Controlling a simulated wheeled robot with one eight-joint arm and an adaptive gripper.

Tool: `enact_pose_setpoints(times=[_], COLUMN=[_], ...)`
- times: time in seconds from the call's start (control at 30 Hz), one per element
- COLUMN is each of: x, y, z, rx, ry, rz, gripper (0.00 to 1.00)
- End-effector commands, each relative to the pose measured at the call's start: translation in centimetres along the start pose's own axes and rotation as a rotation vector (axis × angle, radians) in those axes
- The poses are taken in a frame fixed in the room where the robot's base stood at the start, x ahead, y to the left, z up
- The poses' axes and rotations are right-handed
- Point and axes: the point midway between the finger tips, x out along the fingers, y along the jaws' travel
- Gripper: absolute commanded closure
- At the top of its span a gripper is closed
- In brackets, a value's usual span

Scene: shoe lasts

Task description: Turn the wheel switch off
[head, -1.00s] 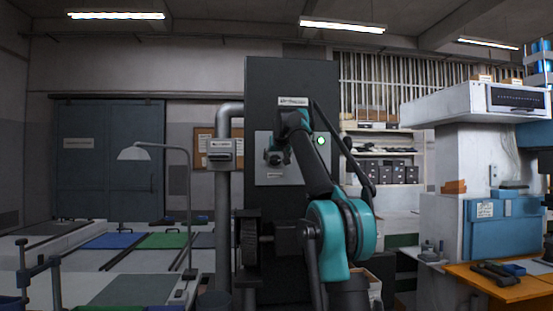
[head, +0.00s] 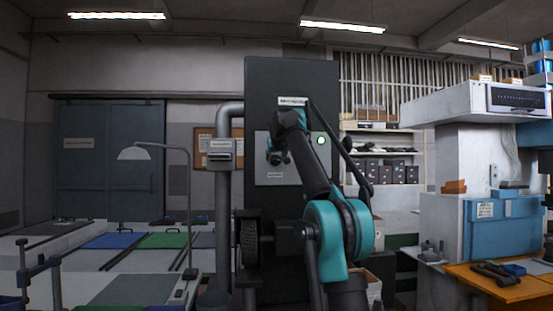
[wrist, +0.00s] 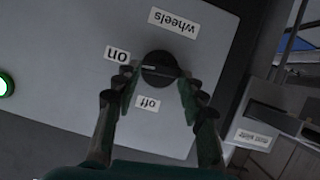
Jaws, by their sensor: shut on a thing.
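The wheel switch (wrist: 160,70) is a round black knob on a light grey panel. The panel (head: 270,178) shows in the head view on the front of a tall dark cabinet. In the wrist view the labels "wheels" (wrist: 174,22), "on" (wrist: 117,54) and "off" (wrist: 148,104) appear upside down around the knob. The knob's white mark points left in that view, nearer the "on" label. My gripper (wrist: 159,84) has one finger on each side of the knob and is shut on it. In the head view my gripper (head: 275,156) hides the knob.
A lit green lamp (head: 321,140) sits on the panel to the right of the arm. A grey pipe (head: 223,200) stands left of the cabinet (head: 262,85). A dark wheel (head: 249,243) lies low in front. A blue and white machine (head: 490,235) stands at the right.

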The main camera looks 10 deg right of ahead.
Motion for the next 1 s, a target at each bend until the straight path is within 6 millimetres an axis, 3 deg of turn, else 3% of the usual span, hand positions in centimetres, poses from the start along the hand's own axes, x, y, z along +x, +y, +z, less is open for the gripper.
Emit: enact_pose_setpoints(times=[1.0], x=[0.2], y=[-1.4], z=[0.6], rx=[-0.868], ry=[0.001], rz=[0.359], gripper=[0.88])
